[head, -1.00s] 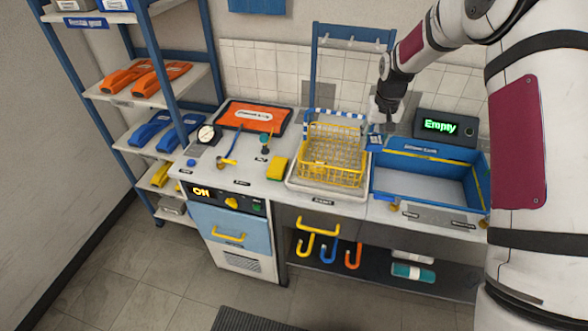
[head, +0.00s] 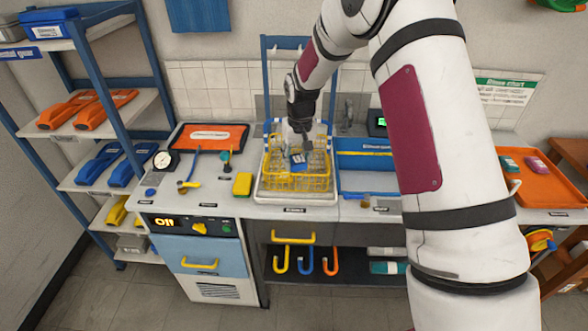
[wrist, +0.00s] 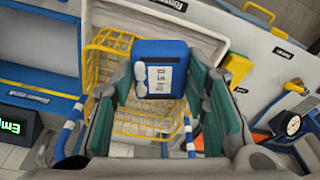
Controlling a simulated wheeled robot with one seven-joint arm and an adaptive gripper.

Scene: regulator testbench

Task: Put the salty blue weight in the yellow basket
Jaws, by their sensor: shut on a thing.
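The blue weight (wrist: 153,54), with a white label reading 0.5 kg and pale patches beside the label, is between the fingers of my gripper (wrist: 160,88) in the wrist view. My gripper (head: 300,142) is shut on it. In the head view the blue weight (head: 297,160) appears over the yellow wire basket (head: 297,183), within its outline. The basket also shows behind the weight in the wrist view (wrist: 133,122). I cannot tell whether the weight touches the basket floor.
The basket stands on a white tray (head: 296,198) on the bench. A blue-walled basin (head: 364,180) is right of it, and a yellow-green sponge (head: 242,184) is left. A blue rack frame (head: 265,80) rises behind. An orange tray (head: 545,185) is at far right.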

